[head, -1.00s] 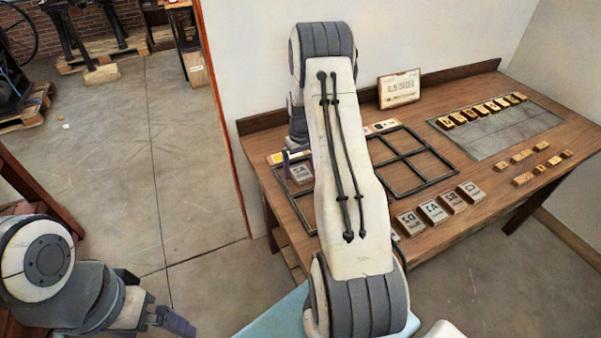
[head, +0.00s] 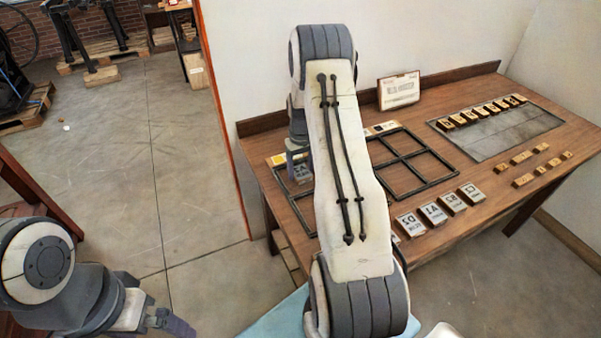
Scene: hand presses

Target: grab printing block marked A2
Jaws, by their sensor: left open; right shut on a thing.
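The printing block that appears marked A2 (head: 303,173), with mirrored lettering, sits in the left frame on the table, partly hidden by my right arm. My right gripper (head: 298,158) is at this block and shut on it; the forearm hides much of the contact. My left gripper (head: 178,324) is open and empty at the lower left, away from the table.
A row of marked blocks (head: 433,213) lies along the table's front. A divided black frame (head: 412,192) is right of my arm. Small wooden blocks (head: 523,180) and a grey panel (head: 500,136) lie further right. A card (head: 399,90) stands at the back.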

